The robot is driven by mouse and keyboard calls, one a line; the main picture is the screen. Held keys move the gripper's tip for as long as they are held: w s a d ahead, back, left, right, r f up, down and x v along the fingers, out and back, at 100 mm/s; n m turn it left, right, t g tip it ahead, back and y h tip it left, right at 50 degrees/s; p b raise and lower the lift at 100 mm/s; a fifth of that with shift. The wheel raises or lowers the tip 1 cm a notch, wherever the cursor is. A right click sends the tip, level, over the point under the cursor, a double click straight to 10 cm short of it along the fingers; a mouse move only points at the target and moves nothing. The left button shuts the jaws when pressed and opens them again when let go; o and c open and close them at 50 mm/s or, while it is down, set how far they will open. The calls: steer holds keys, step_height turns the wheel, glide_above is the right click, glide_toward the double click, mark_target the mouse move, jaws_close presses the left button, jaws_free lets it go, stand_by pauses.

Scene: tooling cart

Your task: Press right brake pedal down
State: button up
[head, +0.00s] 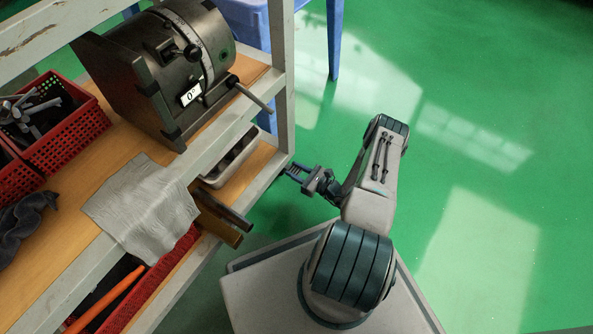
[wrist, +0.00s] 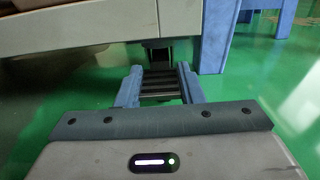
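The tooling cart (head: 190,176) stands on the left in the head view. My gripper (head: 289,168) is low beside the cart's right edge and points left toward it. In the wrist view its two blue-grey fingers (wrist: 157,80) point ahead, with dark ribbed slats between them. A small dark part (wrist: 156,54) shows under the cart's pale lower edge, just beyond the fingertips. It may be the caster or brake pedal, but it is too dark to tell. No pedal shows in the head view.
A grey machine (head: 150,70), red baskets (head: 72,137) and a draped grey cloth (head: 143,208) sit on the cart's upper shelf. A grey tray (head: 232,160) lies on a lower level. A blue table leg (head: 334,40) stands behind. The green floor right of my arm is clear.

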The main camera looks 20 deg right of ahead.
steer(key=shift+c, duration=0.6)
steer(key=shift+f+t, duration=0.3)
steer(key=shift+t, duration=0.3)
steer(key=shift+y, duration=0.4)
steer(key=shift+d, duration=0.1)
steer(key=o, duration=1)
steer(key=p+v, duration=0.3)
steer(key=v, duration=1)
steer(key=shift+s+d+r, duration=0.15)
steer(key=shift+s, duration=0.2)
